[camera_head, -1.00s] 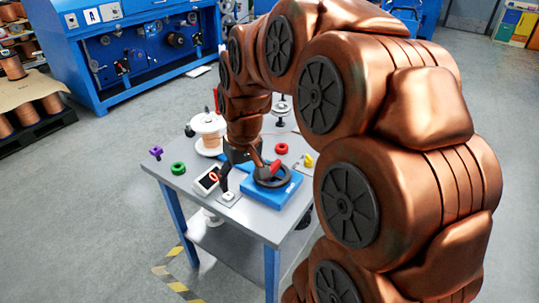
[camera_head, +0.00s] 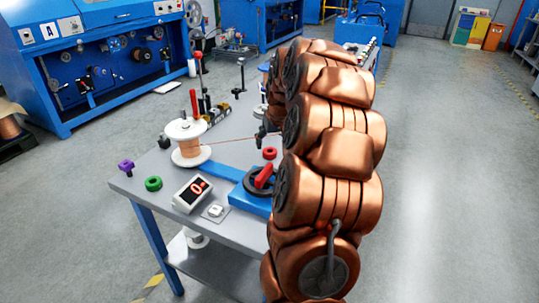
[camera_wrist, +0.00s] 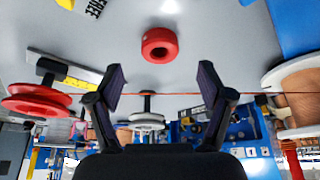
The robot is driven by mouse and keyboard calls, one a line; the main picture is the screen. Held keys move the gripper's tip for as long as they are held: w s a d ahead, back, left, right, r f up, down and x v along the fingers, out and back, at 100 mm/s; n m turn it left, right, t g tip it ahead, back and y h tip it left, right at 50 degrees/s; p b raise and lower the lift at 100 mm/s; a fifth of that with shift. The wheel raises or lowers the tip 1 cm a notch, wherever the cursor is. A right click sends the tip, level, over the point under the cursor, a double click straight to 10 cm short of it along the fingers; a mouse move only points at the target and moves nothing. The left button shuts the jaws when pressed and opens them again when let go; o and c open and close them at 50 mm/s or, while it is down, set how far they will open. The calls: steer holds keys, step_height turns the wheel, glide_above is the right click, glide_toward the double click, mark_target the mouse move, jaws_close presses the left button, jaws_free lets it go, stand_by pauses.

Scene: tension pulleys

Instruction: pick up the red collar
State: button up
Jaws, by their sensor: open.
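The red collar (camera_head: 270,153) is a small ring lying on the grey table top, behind the blue block with the dark wheel and red handle. In the wrist view the red collar (camera_wrist: 159,45) appears above the gap between the fingers, roughly centred, with its hole visible. My gripper (camera_wrist: 162,82) is open, and nothing is between its fingers. It is apart from the collar. In the head view my gripper is mostly hidden behind or beside my arm, near the collar's far side.
A copper wire spool (camera_head: 190,150) stands on the table, with a thin wire running from it across the wrist view behind the fingers.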

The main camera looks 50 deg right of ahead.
mark_target(270, 149)
steer(key=shift+x, duration=2.75)
steer(key=shift+d+r, duration=0.1)
steer(key=c, duration=1.2)
step_height(270, 149, up, 10)
